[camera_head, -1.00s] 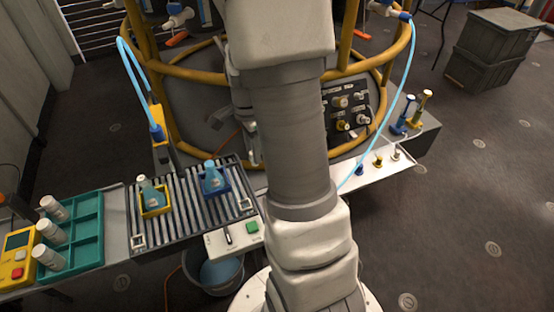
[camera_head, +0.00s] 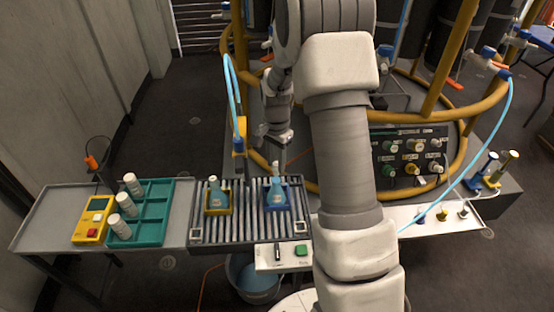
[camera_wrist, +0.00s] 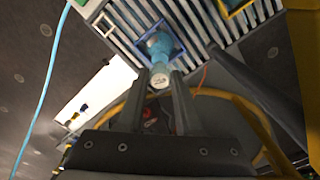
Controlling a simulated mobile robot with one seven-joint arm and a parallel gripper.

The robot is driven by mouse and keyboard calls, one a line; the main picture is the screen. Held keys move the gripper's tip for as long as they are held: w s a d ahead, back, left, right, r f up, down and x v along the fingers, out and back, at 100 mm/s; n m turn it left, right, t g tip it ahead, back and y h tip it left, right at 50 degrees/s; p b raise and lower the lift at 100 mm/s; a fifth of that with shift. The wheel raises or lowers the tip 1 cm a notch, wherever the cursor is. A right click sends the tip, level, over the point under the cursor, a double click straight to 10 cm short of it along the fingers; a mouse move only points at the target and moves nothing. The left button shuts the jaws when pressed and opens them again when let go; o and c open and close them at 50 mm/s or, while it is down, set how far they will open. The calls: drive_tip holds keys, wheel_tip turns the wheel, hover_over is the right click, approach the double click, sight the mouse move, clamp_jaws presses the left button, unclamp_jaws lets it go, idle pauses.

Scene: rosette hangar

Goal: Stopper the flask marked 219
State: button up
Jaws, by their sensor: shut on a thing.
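A blue flask in a blue holder (camera_head: 277,200) stands on the slatted rack, and it also shows in the wrist view (camera_wrist: 158,44). A second flask (camera_head: 214,196) stands in a yellow holder to its left. No number is readable on either flask. My gripper (camera_head: 277,150) points down just above the blue-holder flask. In the wrist view its dark fingers are shut on a pale, round-ended stopper (camera_wrist: 160,79), in line with the flask's neck. I cannot tell whether the stopper touches the neck or sits in it.
A teal tray (camera_head: 155,232) with white bottles and a yellow box (camera_head: 90,230) lie at left. Yellow rails, a light-blue hose (camera_head: 495,145) and a valve panel (camera_head: 408,160) stand close by.

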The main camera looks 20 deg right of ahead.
sight(276, 171)
drive_tip(key=shift+f, duration=0.4)
drive_tip(key=shift+f, duration=0.25)
drive_tip(key=shift+f, duration=0.15)
idle(0.4)
drive_tip(key=shift+f+b, duration=0.75)
drive_tip(key=shift+f, duration=0.1)
drive_tip(key=shift+f, duration=0.5)
idle(0.4)
drive_tip(key=o, duration=1.6)
drive_tip(key=shift+c, duration=0.2)
drive_tip(key=shift+r, duration=0.15)
